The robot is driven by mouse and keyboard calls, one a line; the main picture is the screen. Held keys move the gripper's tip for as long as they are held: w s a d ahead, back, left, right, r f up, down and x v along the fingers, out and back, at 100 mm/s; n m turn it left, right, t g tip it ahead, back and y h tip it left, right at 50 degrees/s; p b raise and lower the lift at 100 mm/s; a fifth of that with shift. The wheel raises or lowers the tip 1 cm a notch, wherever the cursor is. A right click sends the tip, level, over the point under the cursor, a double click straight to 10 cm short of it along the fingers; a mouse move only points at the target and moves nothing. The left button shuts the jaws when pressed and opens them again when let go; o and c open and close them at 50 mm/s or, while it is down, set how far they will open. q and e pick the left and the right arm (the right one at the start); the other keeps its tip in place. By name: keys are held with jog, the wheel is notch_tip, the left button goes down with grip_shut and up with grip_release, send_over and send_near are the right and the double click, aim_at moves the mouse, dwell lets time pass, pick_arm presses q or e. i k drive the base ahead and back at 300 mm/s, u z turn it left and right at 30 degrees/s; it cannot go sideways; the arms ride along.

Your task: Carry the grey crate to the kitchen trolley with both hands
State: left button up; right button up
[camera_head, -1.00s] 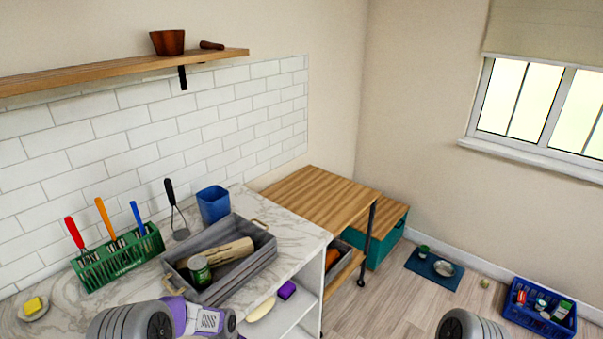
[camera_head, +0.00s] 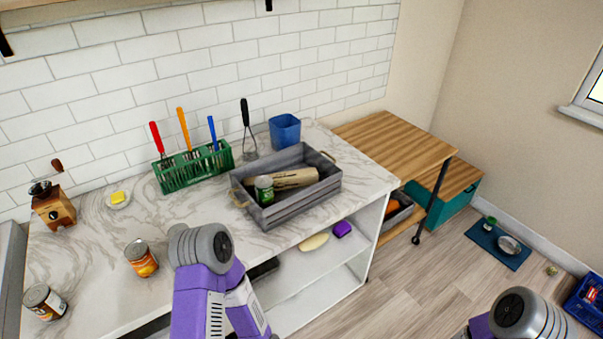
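The grey crate (camera_head: 312,202) stands on the marble counter (camera_head: 216,234), with a rope handle at each end. A green-lidded jar and a light wooden roll lie inside it. The kitchen trolley (camera_head: 388,136), with a wooden top and dark metal legs, stands just right of the counter; its top is bare. My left arm comes up in front of the counter, left of the crate and apart from it; its gripper is not visible. My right arm shows at the bottom right, over the floor; its gripper is not visible either.
A green utensil rack (camera_head: 194,168), a whisk (camera_head: 248,130) and a blue bin (camera_head: 285,131) stand behind the crate. Cans (camera_head: 141,258) and a coffee grinder (camera_head: 54,208) are at the left. A teal box (camera_head: 455,196), a mat (camera_head: 498,243) and a blue crate (camera_head: 584,304) are on the floor.

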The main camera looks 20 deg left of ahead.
aim_at(394, 142)
jog(key=z, duration=1.45)
jog(key=i, duration=1.25)
jog(key=u, duration=2.8)
